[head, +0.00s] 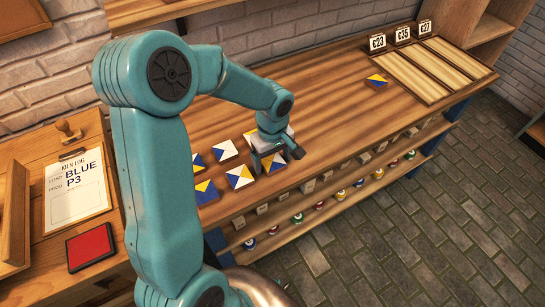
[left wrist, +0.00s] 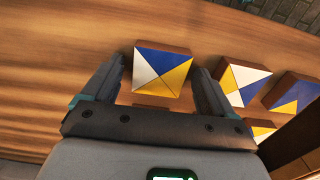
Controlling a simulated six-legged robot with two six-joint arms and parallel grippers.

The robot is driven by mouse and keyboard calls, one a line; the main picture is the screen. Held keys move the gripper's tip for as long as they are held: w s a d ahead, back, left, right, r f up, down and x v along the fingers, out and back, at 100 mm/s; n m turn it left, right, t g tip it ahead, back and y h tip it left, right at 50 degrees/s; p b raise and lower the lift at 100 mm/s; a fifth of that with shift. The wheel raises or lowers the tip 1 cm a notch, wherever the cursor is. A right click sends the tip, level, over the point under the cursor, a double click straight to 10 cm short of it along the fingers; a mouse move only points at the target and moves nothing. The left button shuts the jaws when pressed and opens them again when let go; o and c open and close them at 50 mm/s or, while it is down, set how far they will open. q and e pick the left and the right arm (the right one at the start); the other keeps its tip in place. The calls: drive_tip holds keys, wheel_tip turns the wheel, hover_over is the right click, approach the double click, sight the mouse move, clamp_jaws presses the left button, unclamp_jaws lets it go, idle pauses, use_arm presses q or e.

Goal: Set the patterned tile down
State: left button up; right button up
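A patterned tile in white, blue and yellow (left wrist: 162,72) lies between the two fingers of my left gripper (left wrist: 163,65) in the left wrist view. The fingers stand either side of it; a thin strip of wood shows at its left edge, and the right finger is very close to its right edge. In the head view my left gripper (head: 275,157) is low over the bench at the right end of the front row, with that tile (head: 272,163) partly hidden by the fingers. It looks flat and level with its neighbours. My right gripper is not seen.
Several similar tiles (head: 240,176) lie to the left on the wooden bench (head: 330,95). Another tile (head: 377,80) lies farther right, near a rack (head: 447,90) with several slots and number cards. A clipboard (head: 75,200) and red pad (head: 90,246) are at left. The bench's middle is clear.

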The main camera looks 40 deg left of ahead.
sight(272, 161)
use_arm(q)
drive_tip(key=shift+r+p, duration=0.3)
drive_tip(key=shift+p, duration=0.05)
wheel_tip(272, 161, up, 12)
drive_tip(key=shift+f+p, duration=0.15)
drive_tip(key=shift+p, duration=0.15)
idle(0.4)
